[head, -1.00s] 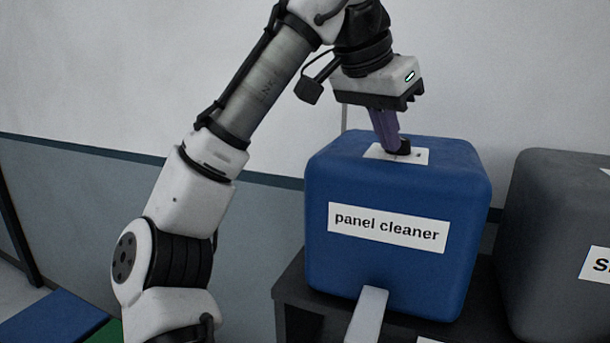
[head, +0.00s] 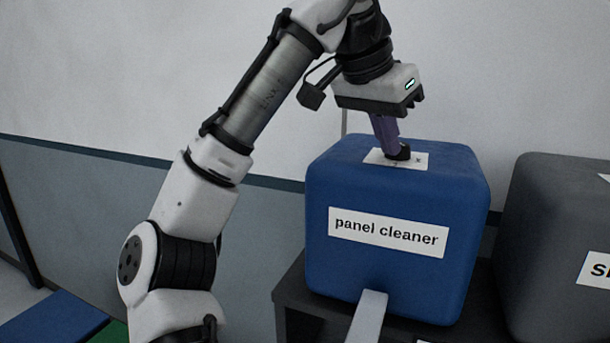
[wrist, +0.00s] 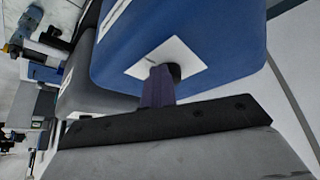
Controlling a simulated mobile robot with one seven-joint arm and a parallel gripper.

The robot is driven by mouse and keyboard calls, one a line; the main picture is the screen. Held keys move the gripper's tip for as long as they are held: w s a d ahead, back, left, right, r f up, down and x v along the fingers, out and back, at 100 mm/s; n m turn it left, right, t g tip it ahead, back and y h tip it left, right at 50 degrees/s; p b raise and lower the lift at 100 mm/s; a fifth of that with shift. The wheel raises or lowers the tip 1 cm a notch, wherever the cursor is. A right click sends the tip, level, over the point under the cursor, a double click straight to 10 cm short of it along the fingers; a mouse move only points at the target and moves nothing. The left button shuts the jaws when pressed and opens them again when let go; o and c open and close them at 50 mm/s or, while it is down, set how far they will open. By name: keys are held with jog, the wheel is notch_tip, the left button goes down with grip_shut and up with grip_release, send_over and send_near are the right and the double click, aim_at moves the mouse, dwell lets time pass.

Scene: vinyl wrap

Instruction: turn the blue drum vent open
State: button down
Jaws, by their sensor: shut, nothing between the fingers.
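The blue drum (head: 385,265), labelled "panel cleaner", stands on a dark stand. A white plate (head: 420,161) lies on its top, with a small black vent part (head: 402,153) on it. My gripper (head: 392,146) is shut, its purple fingers pointing down at the black part, at or against its left side in the head view. In the wrist view the fingers (wrist: 159,85) overlap the white plate (wrist: 190,60), and the black part (wrist: 175,71) shows just beside their tips. I cannot tell whether they touch it. The fingers hide part of the vent.
A grey drum (head: 560,250) stands close to the right of the blue one. A light grey bar (head: 368,315) sticks out at the blue drum's lower front. The dark stand (head: 300,310) carries the drum.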

jog(key=shift+w+a+p, duration=0.15)
jog(key=shift+w+p, duration=0.05)
jog(key=shift+p, duration=0.35)
jog(key=shift+w+a, duration=0.25)
jog(key=shift+w, duration=0.05)
jog(key=shift+a, duration=0.1)
jog(key=shift+s+a, duration=0.1)
jog(key=shift+a, duration=0.1)
notch_tip(320, 180, up, 6)
dwell(0.5)
jog(key=shift+s+a+f, duration=0.1)
